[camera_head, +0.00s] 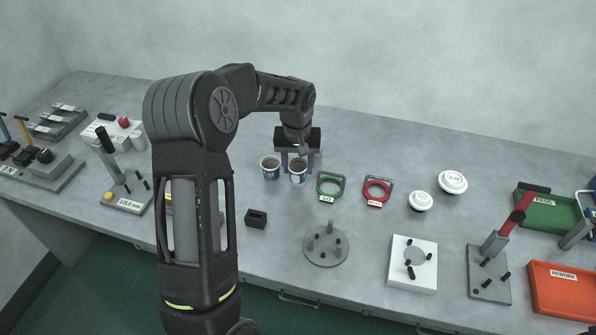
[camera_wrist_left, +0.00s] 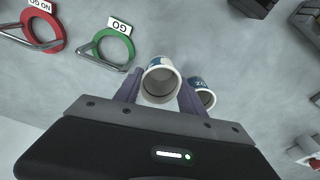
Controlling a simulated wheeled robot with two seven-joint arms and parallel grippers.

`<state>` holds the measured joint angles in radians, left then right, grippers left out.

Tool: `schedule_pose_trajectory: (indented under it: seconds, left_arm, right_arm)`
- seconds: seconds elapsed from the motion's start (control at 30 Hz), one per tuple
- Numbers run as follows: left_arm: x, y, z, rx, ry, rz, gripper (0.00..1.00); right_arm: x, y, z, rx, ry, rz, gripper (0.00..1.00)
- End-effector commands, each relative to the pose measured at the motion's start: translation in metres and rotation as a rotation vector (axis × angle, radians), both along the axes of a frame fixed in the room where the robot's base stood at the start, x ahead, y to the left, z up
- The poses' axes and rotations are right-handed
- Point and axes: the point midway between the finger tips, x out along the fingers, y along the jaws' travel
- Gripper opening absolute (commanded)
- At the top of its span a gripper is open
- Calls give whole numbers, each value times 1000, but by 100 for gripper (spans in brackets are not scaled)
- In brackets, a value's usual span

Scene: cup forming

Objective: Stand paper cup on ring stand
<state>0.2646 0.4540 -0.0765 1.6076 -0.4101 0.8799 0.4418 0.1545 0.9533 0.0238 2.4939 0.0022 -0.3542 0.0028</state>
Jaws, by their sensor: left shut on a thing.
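Two white-and-blue paper cups stand side by side at the middle of the bench, open ends up. My left gripper (camera_head: 298,161) points down with its fingers on either side of the right-hand cup (camera_head: 298,178) and is shut on it. The held cup also shows between the fingers in the left wrist view (camera_wrist_left: 159,87). The other cup (camera_head: 270,169) is close beside one finger, and it also shows in the left wrist view (camera_wrist_left: 204,98). A round grey base with several upright pegs (camera_head: 326,250), which looks like the ring stand, is empty nearer the front edge. My right gripper is not in view.
A green GO ring (camera_head: 331,185) and a red NO GO ring (camera_head: 377,191) lie right of the cups. White lids (camera_head: 453,182), a white block fixture (camera_head: 413,275) and a lever press (camera_head: 490,275) are farther right. A small black block (camera_head: 256,218) sits in front.

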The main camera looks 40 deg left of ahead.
Motion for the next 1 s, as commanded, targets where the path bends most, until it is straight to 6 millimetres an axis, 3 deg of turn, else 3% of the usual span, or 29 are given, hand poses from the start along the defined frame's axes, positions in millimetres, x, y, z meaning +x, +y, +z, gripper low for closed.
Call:
schedule_pose_trajectory:
  seconds: [0.2,0.57,0.6,0.87,1.0]
  left_arm:
    - [0,0,-26,-1,2,0,10]
    - [0,0,-31,-1,1,0,10]
    - [0,0,-31,0,0,0,48]
    - [0,0,-30,-1,1,0,69]
    - [0,0,-30,-1,1,0,69]
  right_arm:
    - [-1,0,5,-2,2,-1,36]
    - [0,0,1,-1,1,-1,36]
    - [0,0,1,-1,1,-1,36]
    - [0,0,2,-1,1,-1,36]
    - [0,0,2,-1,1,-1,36]
